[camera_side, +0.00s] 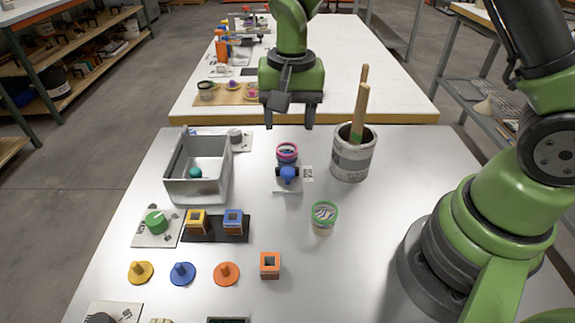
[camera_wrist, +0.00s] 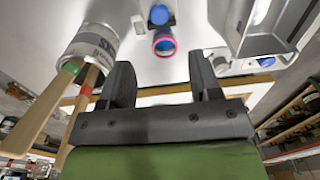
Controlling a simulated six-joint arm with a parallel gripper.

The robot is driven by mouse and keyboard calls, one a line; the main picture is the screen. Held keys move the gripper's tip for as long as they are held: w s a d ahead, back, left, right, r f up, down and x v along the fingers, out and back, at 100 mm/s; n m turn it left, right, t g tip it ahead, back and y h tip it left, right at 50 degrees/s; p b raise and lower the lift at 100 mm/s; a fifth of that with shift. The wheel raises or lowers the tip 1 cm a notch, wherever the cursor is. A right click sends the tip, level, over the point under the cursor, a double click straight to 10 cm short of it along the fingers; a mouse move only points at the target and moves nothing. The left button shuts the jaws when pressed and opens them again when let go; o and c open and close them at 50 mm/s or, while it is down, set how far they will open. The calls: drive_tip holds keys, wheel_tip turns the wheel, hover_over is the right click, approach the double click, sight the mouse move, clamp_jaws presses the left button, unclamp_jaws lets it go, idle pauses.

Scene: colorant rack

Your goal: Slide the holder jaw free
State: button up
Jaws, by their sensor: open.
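A small holder on a pale plate (camera_side: 293,184) stands at the back middle of the table, with a blue part (camera_side: 288,174) at its front. A cup with a pink rim (camera_side: 287,149) sits right behind the blue part. The wrist view shows the blue part (camera_wrist: 160,14) and the pink-rimmed cup (camera_wrist: 164,43) close together; I cannot tell which piece is the sliding jaw. My gripper (camera_side: 289,124) is open and empty above the table's back edge, behind and above the cup. Its fingers (camera_wrist: 160,62) are spread wide, apart from the holder.
A grey can with wooden-handled tools (camera_side: 351,157) stands close to the right. A grey bin (camera_side: 183,188) with a green ball is at left. A green-rimmed cup (camera_side: 323,219) stands in front. An orange block (camera_side: 270,265) and colored knobbed discs lie nearer.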

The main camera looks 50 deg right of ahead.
sight(287, 170)
wheel_tip(287, 170, down, 12)
drive_tip(key=shift+w+r, duration=0.15)
drive_tip(key=shift+r, duration=0.05)
drive_tip(key=shift+c, duration=0.4)
